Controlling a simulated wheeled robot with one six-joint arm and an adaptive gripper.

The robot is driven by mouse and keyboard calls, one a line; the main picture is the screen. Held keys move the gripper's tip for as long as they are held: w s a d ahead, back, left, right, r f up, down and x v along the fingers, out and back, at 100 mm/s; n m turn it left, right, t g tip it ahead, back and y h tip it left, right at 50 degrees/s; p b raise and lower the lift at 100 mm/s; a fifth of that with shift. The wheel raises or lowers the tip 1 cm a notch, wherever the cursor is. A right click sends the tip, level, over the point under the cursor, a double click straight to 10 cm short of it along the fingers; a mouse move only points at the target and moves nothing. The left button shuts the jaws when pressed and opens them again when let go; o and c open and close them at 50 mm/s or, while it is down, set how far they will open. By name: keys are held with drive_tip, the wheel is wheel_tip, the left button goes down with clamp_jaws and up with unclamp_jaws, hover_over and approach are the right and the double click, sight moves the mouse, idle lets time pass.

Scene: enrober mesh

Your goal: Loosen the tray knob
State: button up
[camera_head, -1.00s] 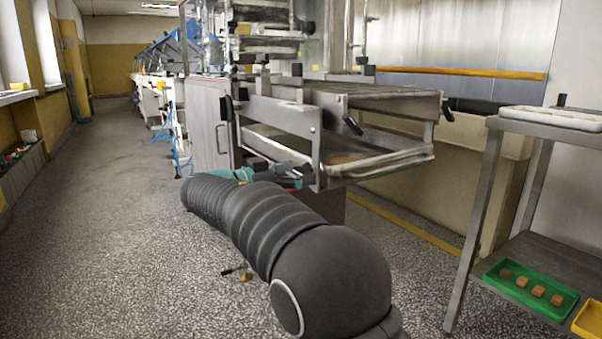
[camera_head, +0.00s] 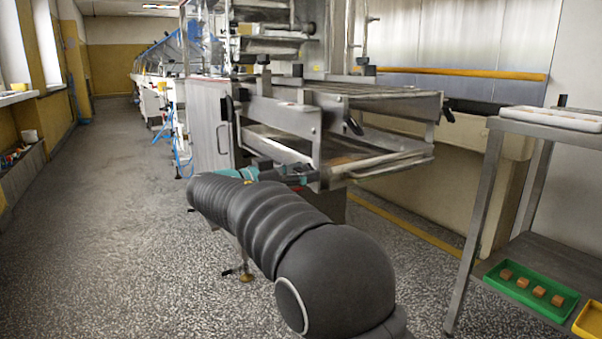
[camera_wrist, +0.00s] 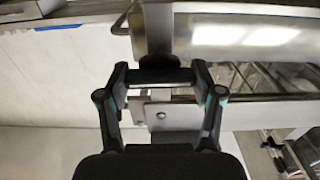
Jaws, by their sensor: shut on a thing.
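The tray (camera_head: 395,163) is the low metal tray with a pale rim under the machine's outfeed mesh. My gripper (camera_head: 302,174) is at the tray's near left side, by the upright metal bracket, and looks small in the head view. In the wrist view, my gripper (camera_wrist: 160,76) has its two black fingers closed in on a dark knob (camera_wrist: 160,64) in front of a metal plate. The fingers hide most of the knob, and its turn cannot be read. In the head view the gripped knob is hidden behind my gripper.
The mesh frame (camera_head: 375,97) overhangs the tray, with a black-handled lever (camera_head: 353,125) on its side. A metal rack (camera_head: 487,200) with a green tray (camera_head: 530,290) of brown pieces stands at right. The floor at left is clear.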

drive_tip(key=n+p, duration=0.1)
drive_tip(key=n, duration=0.3)
drive_tip(key=n+p, duration=0.1)
drive_tip(key=n, duration=0.2)
drive_tip(key=shift+w+n, duration=0.1)
drive_tip(key=shift+n, duration=0.2)
drive_tip(key=n+p, duration=0.3)
drive_tip(key=n, duration=0.1)
drive_tip(key=shift+r+n, duration=0.1)
drive_tip(key=shift+n, duration=0.2)
drive_tip(key=shift+n+p, duration=1)
drive_tip(key=shift+n, duration=0.3)
drive_tip(key=shift+f, duration=0.2)
drive_tip(key=shift+a, duration=0.1)
drive_tip(key=o, duration=1.2)
drive_tip(key=shift+a, duration=0.1)
drive_tip(key=shift+c, duration=0.2)
